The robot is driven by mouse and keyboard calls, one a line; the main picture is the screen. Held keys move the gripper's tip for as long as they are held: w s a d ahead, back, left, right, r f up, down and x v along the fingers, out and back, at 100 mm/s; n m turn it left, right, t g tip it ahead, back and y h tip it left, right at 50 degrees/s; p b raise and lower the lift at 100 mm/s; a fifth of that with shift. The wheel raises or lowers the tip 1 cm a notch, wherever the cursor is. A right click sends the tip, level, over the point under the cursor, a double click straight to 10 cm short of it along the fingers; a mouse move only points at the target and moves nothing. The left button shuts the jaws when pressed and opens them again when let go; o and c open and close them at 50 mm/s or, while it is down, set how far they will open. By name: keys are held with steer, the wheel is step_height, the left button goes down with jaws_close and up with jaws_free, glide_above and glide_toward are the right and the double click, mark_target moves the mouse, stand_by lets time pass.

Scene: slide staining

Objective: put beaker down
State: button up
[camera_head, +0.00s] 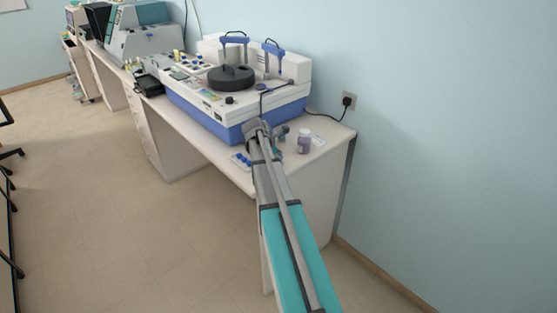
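A small jar-shaped vessel with purple contents and a pale top (304,141) stands upright near the right end of the white bench (330,144). It may be the beaker, but it is too small to be sure. My gripper (283,133) is just left of it, low over the bench, and mostly hidden behind my own wrist. A small gap seems to show between gripper and vessel. I cannot make out the fingers or whether they hold anything.
A large white and blue staining machine (225,85) fills the bench behind my gripper. A small rack with blue pieces (241,160) lies at the front edge. A white card (319,140) lies beside the vessel. A cable runs to a wall socket (348,101).

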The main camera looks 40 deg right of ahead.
steer(key=shift+f, duration=0.2)
steer(key=o, duration=1)
steer(key=shift+r, duration=0.15)
steer(key=p+v, duration=0.3)
steer(key=shift+r, duration=0.3)
steer(key=p+v, duration=0.7)
steer(key=v, duration=0.1)
steer(key=shift+a+r, duration=0.2)
stand_by(0.5)
